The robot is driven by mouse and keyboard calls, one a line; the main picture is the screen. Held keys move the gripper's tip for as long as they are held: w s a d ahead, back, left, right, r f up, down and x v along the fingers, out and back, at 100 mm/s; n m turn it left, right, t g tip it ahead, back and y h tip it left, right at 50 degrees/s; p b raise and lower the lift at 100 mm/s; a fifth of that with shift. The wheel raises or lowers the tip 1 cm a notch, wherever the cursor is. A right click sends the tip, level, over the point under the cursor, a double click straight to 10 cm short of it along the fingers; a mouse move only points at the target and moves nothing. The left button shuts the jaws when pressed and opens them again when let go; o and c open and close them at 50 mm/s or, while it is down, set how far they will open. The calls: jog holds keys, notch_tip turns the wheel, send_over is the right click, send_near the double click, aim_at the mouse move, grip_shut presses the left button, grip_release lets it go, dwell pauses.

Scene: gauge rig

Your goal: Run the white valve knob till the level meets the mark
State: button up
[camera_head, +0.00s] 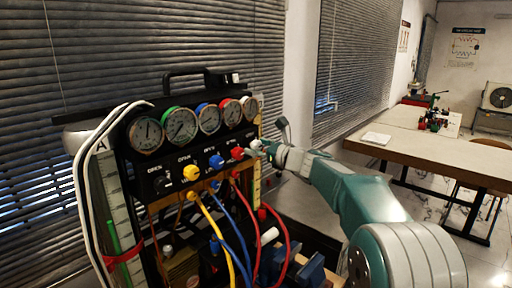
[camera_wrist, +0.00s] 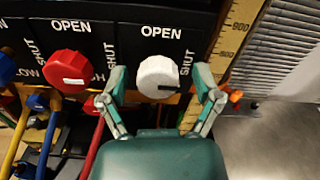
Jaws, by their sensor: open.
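The white valve knob (camera_wrist: 158,77) is on the black panel below an OPEN label, with a SHUT label at its right. Its dark pointer line points right. My gripper (camera_wrist: 161,84) is open, with one finger on each side of the knob; I cannot tell whether either touches it. In the head view my gripper (camera_head: 264,147) is at the panel's right end and largely hides the knob. A yellow numbered scale (camera_wrist: 238,32) stands right of the knob. Another scale marked A (camera_head: 112,185) is at the rig's left. I cannot make out the level against a mark.
A red knob (camera_wrist: 68,68) sits close left of my gripper, with blue and yellow knobs beyond. Several gauges (camera_head: 183,124) line the panel top. Red, blue and yellow hoses (camera_head: 222,232) hang below. A table (camera_head: 440,152) stands at the right.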

jog(key=shift+w+a, duration=0.1)
jog(key=shift+a, duration=0.1)
grip_shut()
jog(key=shift+n, duration=0.3)
jog(key=n, duration=0.8)
jog(key=shift+n, duration=0.4)
jog(key=n, duration=0.4)
jog(key=shift+f+n, duration=0.15)
jog(key=shift+n, duration=0.15)
jog(key=shift+a+f+n, duration=0.1)
jog(key=shift+n, duration=1.8)
jog(key=shift+f, duration=0.1)
